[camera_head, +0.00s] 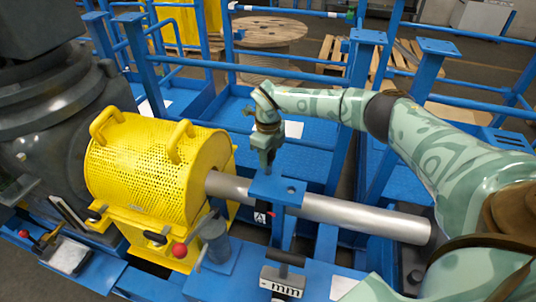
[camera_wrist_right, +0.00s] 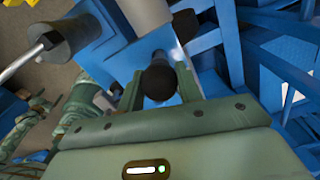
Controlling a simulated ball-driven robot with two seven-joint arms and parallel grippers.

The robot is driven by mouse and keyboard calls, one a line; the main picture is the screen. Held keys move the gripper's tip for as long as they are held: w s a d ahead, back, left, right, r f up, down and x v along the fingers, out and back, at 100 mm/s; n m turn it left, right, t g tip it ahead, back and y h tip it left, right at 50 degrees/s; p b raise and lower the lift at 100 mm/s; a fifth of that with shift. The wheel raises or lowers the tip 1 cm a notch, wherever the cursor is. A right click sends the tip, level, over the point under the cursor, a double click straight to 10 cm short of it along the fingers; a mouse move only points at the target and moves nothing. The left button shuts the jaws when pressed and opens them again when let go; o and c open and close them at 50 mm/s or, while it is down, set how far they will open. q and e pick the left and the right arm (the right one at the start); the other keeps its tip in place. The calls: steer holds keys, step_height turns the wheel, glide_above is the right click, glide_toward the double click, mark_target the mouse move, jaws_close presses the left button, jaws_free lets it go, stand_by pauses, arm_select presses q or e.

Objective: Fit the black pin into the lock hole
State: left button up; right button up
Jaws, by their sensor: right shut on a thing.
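My right gripper (camera_head: 267,163) points down just above a blue bracket plate (camera_head: 293,184) that sits over the silver shaft. In the right wrist view, the gripper (camera_wrist_right: 160,88) is shut on the black pin (camera_wrist_right: 159,80), with its round black head between the two fingers. The pin's lower end is hidden, so I cannot tell whether it is in a hole. A small dark hole (camera_head: 291,189) shows in the plate to the right of the gripper. The blue plate (camera_wrist_right: 110,45) also shows beyond the fingers in the right wrist view. My left gripper is not in view.
A yellow perforated guard (camera_head: 140,165) with two handles stands left of the bracket. The silver shaft (camera_head: 340,212) runs right from it. A grey cylinder (camera_head: 213,240), a red knob (camera_head: 179,250) and a grey block (camera_head: 282,281) are in front. Blue railings (camera_head: 290,58) stand behind.

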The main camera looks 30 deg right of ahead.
steer(key=shift+f+b, duration=0.8)
steer(key=shift+f, duration=0.8)
steer(key=o, duration=1.1)
steer(key=shift+o, duration=0.2)
step_height(320, 180, up, 16)
steer(key=p, duration=0.2)
steer(key=shift+r, duration=0.15)
steer(key=shift+s+a, duration=0.1)
